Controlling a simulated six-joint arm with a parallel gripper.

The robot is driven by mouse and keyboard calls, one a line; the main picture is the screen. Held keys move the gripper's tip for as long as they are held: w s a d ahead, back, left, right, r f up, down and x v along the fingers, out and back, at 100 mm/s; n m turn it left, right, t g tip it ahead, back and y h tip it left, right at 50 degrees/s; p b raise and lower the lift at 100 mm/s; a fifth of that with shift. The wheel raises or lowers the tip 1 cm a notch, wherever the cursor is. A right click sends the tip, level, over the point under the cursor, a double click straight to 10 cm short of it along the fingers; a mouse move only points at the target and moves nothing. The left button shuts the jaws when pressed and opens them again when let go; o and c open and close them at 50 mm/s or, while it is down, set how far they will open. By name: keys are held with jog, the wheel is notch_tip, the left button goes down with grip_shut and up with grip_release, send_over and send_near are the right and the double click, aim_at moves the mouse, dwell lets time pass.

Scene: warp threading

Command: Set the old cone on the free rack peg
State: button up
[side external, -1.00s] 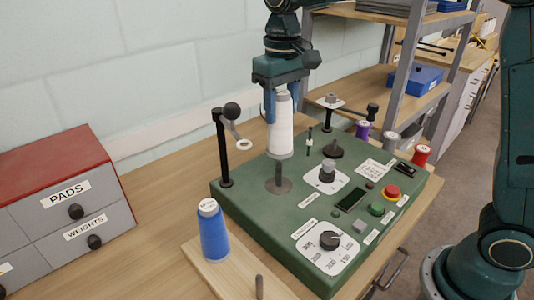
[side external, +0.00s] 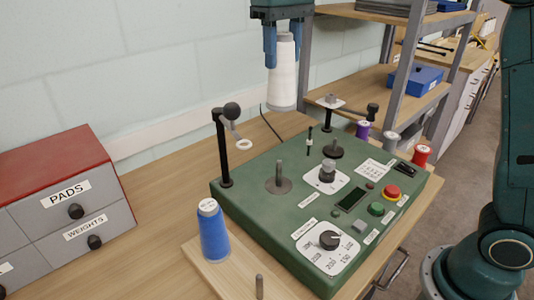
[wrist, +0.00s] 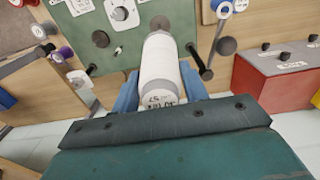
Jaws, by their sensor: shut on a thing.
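The old cone is the white cone (side external: 283,75), upright in my gripper (side external: 284,60) high above the green machine. My gripper is shut on its upper part, one blue finger on each side. In the wrist view the white cone (wrist: 163,68) fills the middle between the blue fingers, with partly readable writing on its top. The machine's spindle (side external: 279,172) is bare. The wooden rack (side external: 240,270) stands at the front left of the machine. A blue cone (side external: 212,232) sits on it, and a free rack peg (side external: 259,285) stands at its front.
The green machine (side external: 290,215) carries knobs and buttons. A black post with a guide arm (side external: 223,150) rises at its left rear. A drawer box (side external: 70,205) stands at the left. Several coloured spools, including a red one (side external: 421,155), stand along the machine's far side.

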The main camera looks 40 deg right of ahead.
notch_tip(320, 180, up, 7)
jog(key=shift+a+f, duration=0.1)
jog(key=shift+a, duration=0.05)
jog(key=s+a, duration=0.7)
jog(key=a, duration=0.5)
send_over(259, 276)
notch_tip(259, 276, down, 20)
jog(key=shift+f, duration=0.2)
dwell(0.3)
jog(key=shift+f, duration=5.3)
jog(key=shift+f, duration=0.75)
